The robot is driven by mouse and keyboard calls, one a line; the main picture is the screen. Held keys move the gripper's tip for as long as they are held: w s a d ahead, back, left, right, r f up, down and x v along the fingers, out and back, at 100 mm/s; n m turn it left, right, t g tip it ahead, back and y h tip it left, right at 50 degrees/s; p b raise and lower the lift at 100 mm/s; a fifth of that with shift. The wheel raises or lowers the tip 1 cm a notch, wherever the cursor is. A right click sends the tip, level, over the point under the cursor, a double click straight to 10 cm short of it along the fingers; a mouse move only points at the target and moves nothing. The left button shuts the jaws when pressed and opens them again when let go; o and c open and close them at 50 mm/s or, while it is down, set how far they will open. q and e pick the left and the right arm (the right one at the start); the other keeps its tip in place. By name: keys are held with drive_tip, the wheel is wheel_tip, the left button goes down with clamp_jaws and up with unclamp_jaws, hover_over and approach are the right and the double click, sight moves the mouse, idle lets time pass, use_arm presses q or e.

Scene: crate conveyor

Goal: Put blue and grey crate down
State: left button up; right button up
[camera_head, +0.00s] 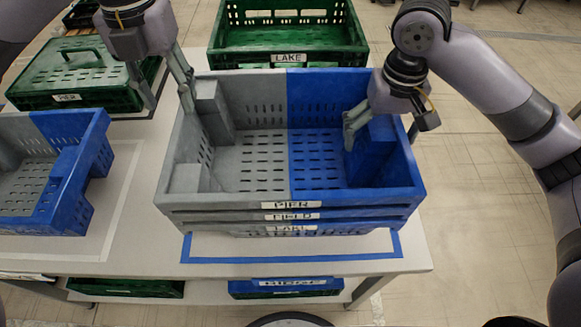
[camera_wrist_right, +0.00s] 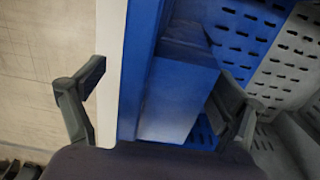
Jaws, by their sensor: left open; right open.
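A blue and grey crate labelled PIER (camera_head: 292,196) is on top of a stack of similar crates, above ones labelled FIELD and LAKE, on the white table. It looks level, grey on the left and blue on the right. My left gripper (camera_head: 165,95) is open at its left grey wall, one finger inside and one outside. My right gripper (camera_head: 382,125) is open over its right blue wall. In the right wrist view, that gripper's fingers (camera_wrist_right: 158,105) are apart on both sides of the blue wall (camera_wrist_right: 135,75). Both grippers hold nothing visibly clamped.
Blue tape (camera_head: 400,245) marks the table around the stack. Another blue and grey crate (camera_head: 75,165) stands at left. A green PIER crate (camera_head: 68,98) and a green LAKE crate (camera_head: 245,57) stand behind. More crates (camera_head: 290,288) sit below the tabletop. Floor at right is clear.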

use_arm(q)
drive_tip(key=shift+r, duration=0.2)
use_arm(e)
drive_tip(key=shift+r, duration=0.45)
wheel_tip(320, 180, up, 11)
idle(0.4)
